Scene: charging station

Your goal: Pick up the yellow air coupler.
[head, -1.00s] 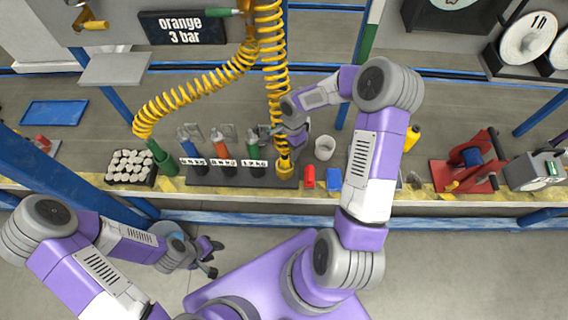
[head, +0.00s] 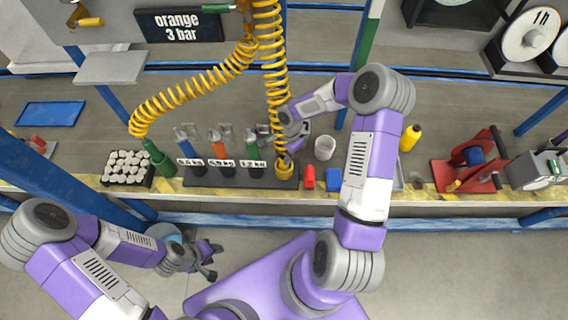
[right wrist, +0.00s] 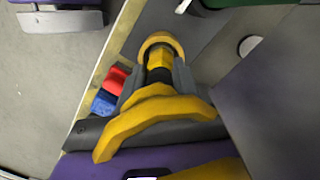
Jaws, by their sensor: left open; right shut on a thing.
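The yellow air coupler (right wrist: 159,62) hangs at the lower end of a yellow coiled hose (head: 268,70). In the right wrist view it is between the fingers of my right gripper (right wrist: 157,80), which is shut on it. Its lower end is at a yellow ring-shaped holder (right wrist: 160,42), which also shows in the head view (head: 284,171); I cannot tell whether it is still seated there. In the head view my right gripper (head: 287,148) is at the hose end, just above this holder. My left gripper (head: 208,262) is open and empty, low in front of the bench.
A red block (head: 308,178), a blue block (head: 334,180) and a white cup (head: 324,148) are to the right. A red fixture (head: 468,160) stands farther right.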

